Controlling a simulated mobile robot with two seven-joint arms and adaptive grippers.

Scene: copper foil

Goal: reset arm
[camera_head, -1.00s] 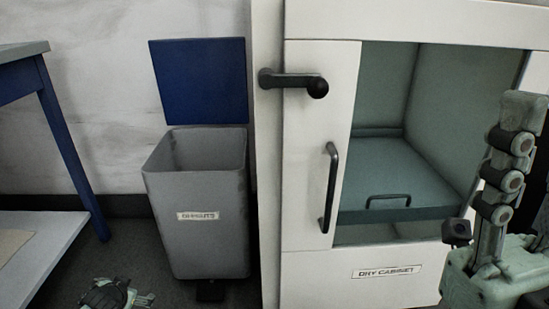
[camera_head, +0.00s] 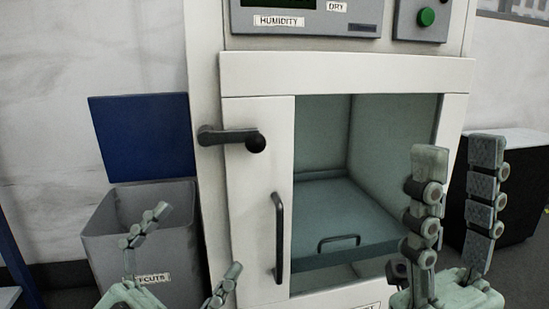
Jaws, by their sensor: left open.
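My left gripper (camera_head: 199,239) shows at the lower left, its two fingers spread apart and empty. It is in front of the grey bin and the lower left edge of the dry cabinet. My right gripper (camera_head: 458,152) is upright at the right, its two fingers parallel with a wide empty gap. It overlaps the right edge of the cabinet in the picture. The lower parts of both arms are cut off by the bottom edge.
The dry cabinet (camera_head: 350,72) stands in the middle, with a black lever (camera_head: 228,138), a vertical handle (camera_head: 279,238) and a drawer (camera_head: 350,215) seen inside. A grey bin (camera_head: 100,232) with its blue lid (camera_head: 143,137) raised stands left. A black-sided unit (camera_head: 525,195) stands right.

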